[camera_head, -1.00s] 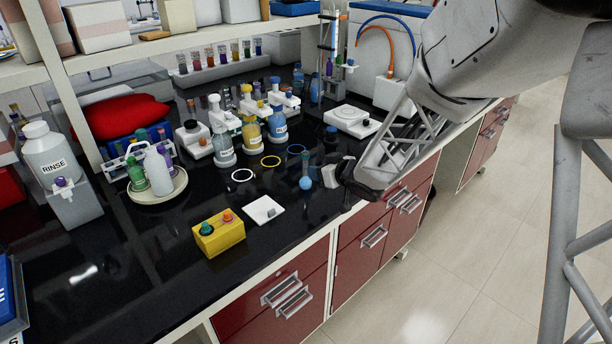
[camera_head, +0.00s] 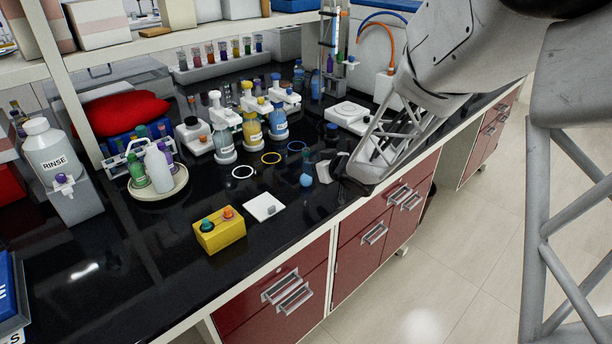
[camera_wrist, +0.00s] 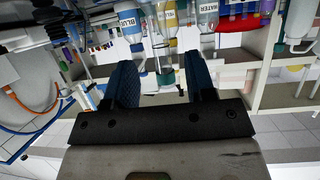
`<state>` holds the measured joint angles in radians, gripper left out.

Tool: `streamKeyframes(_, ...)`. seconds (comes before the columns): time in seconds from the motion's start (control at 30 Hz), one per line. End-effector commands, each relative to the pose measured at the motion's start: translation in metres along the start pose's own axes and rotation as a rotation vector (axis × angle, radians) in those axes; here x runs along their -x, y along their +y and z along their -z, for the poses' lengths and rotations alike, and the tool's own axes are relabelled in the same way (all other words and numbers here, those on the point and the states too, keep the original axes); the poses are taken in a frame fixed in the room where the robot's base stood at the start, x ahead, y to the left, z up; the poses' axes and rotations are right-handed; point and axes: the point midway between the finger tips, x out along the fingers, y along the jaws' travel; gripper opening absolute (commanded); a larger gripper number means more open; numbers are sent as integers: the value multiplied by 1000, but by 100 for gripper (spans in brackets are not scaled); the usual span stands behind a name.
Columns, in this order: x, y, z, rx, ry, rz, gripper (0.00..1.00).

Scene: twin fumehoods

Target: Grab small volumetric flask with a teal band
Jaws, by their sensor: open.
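A small flask (camera_head: 306,179) with a round blue bulb and a narrow neck stands upright on the black bench near its front edge. Its band is too small to make out in the head view. My gripper (camera_head: 326,170) is just to its right, low over the bench, open and seemingly empty. In the wrist view, my two dark blue fingers (camera_wrist: 161,72) stand apart. A small glass item with a teal part (camera_wrist: 166,77) shows in the gap between them; I cannot tell how deep it sits there.
A yellow block (camera_head: 220,235) holds teal-topped and orange-topped pieces. A white square plate (camera_head: 263,207) lies beside it. Coloured rings, including a yellow ring (camera_head: 271,158), and labelled wash bottles like the blue one (camera_head: 278,124) stand behind the flask. A white hotplate (camera_head: 347,112) is farther back.

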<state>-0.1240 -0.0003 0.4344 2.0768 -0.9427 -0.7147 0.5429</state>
Motion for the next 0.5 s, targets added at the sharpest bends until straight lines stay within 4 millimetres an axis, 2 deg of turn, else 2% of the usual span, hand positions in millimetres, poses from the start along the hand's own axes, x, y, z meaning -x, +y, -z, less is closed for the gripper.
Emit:
streamKeyframes(0.27,-8,0,-1,0,0,1,50)
streamKeyframes(0.5,-30,1,-4,0,0,1,50)
